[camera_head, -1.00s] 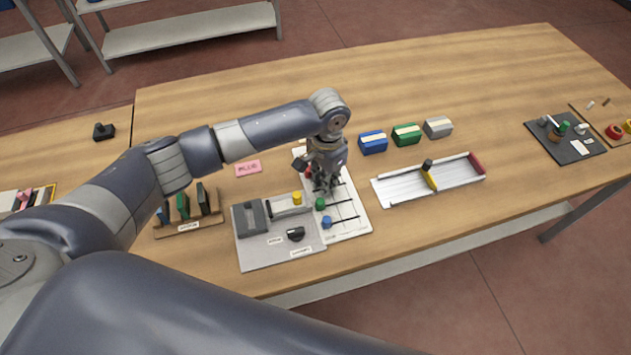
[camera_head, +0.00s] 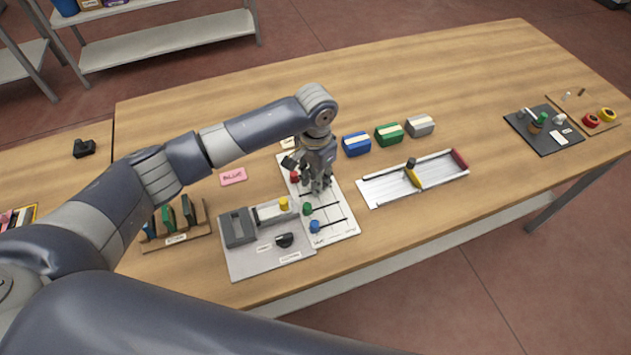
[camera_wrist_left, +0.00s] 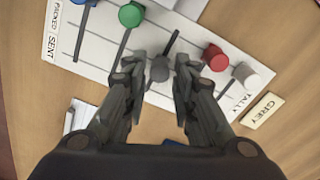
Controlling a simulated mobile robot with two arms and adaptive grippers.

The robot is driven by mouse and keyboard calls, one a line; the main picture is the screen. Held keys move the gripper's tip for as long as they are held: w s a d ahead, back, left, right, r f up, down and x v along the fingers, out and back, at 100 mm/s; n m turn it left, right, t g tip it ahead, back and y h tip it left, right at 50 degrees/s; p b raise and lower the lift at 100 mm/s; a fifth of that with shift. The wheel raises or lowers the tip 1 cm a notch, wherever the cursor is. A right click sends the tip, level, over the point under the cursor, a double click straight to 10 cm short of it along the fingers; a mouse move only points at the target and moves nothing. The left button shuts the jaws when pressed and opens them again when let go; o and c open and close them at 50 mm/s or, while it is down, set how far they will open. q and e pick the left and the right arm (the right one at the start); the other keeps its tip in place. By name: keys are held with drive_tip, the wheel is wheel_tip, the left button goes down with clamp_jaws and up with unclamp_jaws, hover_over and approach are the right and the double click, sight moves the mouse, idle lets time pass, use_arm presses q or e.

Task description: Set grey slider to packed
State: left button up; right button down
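The white tally board (camera_head: 337,226) lies on the table with several parallel slots and coloured knobs. The grey slider (camera_wrist_left: 160,68) is a dark knob partway down its slot in the left wrist view; bare slot shows above it. The "PACKED" (camera_wrist_left: 55,14) and "SENT" (camera_wrist_left: 49,47) labels are at the board's left edge there. My left gripper (camera_head: 318,186) is low over the board. In the left wrist view its fingertips (camera_wrist_left: 161,65) stand on either side of the grey knob, with gaps showing. The gripper hides the knob in the head view. My right gripper is out of view.
A grey panel (camera_head: 268,260) adjoins the board on the left. A white tray (camera_head: 385,187) and blue, green and grey boxes stand to the right.

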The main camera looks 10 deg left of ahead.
use_arm(q)
wheel_tip(320, 180, up, 10)
drive_tip(key=shift+r, duration=0.15)
idle(0.7)
